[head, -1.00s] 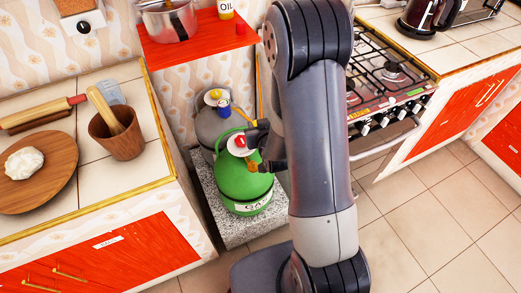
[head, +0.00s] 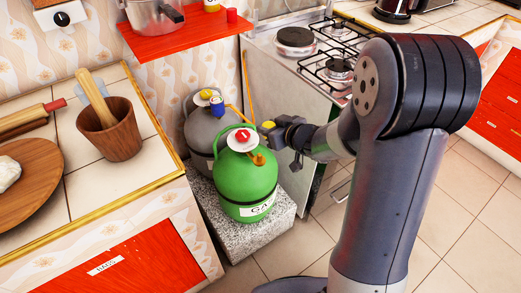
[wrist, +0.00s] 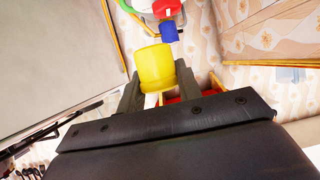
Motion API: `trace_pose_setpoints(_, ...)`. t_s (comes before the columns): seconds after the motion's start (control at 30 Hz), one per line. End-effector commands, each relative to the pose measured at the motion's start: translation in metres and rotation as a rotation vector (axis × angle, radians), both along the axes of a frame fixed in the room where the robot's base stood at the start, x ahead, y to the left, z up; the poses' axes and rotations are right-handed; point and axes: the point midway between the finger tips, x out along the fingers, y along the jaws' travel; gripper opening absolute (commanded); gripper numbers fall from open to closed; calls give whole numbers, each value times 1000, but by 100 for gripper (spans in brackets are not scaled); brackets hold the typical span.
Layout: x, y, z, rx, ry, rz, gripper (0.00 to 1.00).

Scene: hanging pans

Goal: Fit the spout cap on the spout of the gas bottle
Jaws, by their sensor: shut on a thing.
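A green gas bottle (head: 246,185) stands upright, with a red knob (head: 242,135) in a white collar and an orange-brown spout (head: 257,158) at its upper right side. My gripper (head: 273,129) is just right of the bottle's top, coming from the right. It is shut on a yellow cap (wrist: 155,67), which fills the space between the fingers in the wrist view. In the head view the cap (head: 268,125) shows as a small yellow spot, apart from the spout. Past the cap, the wrist view shows a blue part (wrist: 168,31) and the red knob (wrist: 166,8).
A grey bottle (head: 199,130) with a yellow knob, blue fitting and orange hose stands close behind the green one. Both stand on a speckled stone block (head: 278,213). The stove (head: 285,85) is behind my gripper, a counter (head: 50,205) at left, a red shelf (head: 185,35) above.

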Motion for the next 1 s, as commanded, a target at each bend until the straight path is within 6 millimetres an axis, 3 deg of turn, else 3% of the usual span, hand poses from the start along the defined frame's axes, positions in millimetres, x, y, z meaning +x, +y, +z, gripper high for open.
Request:
trace_pose_setpoints(0.03, -1, 6, -14, -1, -4, 45, 12)
trace_pose_setpoints(0.23, -9, 23, -33, 0, -3, 199, 12)
trace_pose_setpoints(1.0, -13, 28, -50, -1, -1, 267, 12)
